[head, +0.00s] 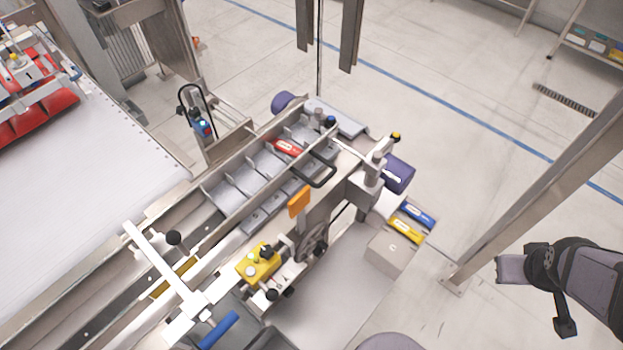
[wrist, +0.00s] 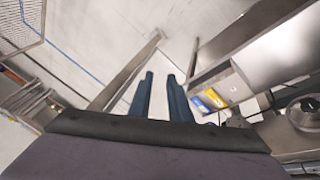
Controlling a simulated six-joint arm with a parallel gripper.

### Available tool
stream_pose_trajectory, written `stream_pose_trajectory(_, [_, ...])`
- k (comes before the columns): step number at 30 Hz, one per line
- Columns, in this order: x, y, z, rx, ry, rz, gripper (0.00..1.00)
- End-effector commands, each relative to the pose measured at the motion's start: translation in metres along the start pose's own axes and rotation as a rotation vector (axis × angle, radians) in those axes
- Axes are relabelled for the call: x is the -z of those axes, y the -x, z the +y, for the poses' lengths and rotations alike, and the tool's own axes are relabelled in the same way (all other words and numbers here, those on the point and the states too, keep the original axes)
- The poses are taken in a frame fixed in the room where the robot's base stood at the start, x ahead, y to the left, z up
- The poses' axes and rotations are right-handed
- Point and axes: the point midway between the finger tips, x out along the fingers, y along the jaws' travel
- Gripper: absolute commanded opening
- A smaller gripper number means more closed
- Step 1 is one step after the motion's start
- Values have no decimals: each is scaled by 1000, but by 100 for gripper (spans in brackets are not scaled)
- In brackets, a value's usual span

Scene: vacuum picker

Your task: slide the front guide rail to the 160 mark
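The guide rails are long grey metal strips along both sides of the flighted conveyor, in the middle of the head view. No scale or 160 mark is readable. My gripper (wrist: 160,80) shows in the wrist view as two dark blue fingers, apart with nothing between them, over bare floor. In the head view my arm is at the far right, well away from the rail; its fingers are not clear there.
A red packet (head: 287,147) lies on the conveyor. A grey box (head: 388,256) stands right of the machine by blue (head: 419,215) and yellow (head: 404,230) packets. A slanted steel post (head: 535,180) stands between my arm and the back floor. A white crossbar (head: 152,258) spans the near conveyor.

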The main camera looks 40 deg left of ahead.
Motion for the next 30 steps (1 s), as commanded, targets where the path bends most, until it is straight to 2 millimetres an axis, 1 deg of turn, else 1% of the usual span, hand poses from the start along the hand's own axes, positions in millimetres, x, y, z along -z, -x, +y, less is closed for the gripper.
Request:
stream_pose_trajectory(1, [22, -22, -4, -24, 133, 79, 17])
stream_pose_trajectory(2, [38, -28, -6, -40, 218, 132, 17])
stream_pose_trajectory(3, [60, -36, -11, -59, 332, 205, 17])
stream_pose_trajectory(4, [76, -40, -16, -73, 417, 262, 17])
stream_pose_trajectory(5, [92, -44, -24, -85, 502, 318, 17])
stream_pose_trajectory(6, [112, -47, -36, -100, 614, 395, 17])
stream_pose_trajectory(7, [126, -49, -47, -110, 698, 454, 17])
stream_pose_trajectory(8, [140, -50, -59, -118, 780, 515, 17])
stream_pose_trajectory(9, [157, -50, -78, -128, 887, 599, 17])
stream_pose_trajectory(11, [177, -49, -110, -139, 1044, 727, 17])
stream_pose_trajectory(12, [188, -46, -133, -144, 1145, 817, 17])
stream_pose_trajectory(13, [194, -44, -151, -146, 1217, 885, 17])
stream_pose_trajectory(14, [198, -41, -169, -146, 1285, 952, 17])
stream_pose_trajectory(15, [202, -36, -191, -147, 1366, 1041, 17])
stream_pose_trajectory(18, [201, -22, -243, -140, 1535, 1249, 17])
stream_pose_trajectory(21, [191, -8, -282, -127, 1651, 1428, 17])
stream_pose_trajectory(24, [180, 4, -308, -114, 1722, 1566, 17])
stream_pose_trajectory(25, [176, 6, -314, -111, 1737, 1597, 17])
stream_pose_trajectory(27, [171, 12, -323, -104, 1760, 1654, 17])
stream_pose_trajectory(30, [167, 16, -330, -100, 1775, 1695, 17])
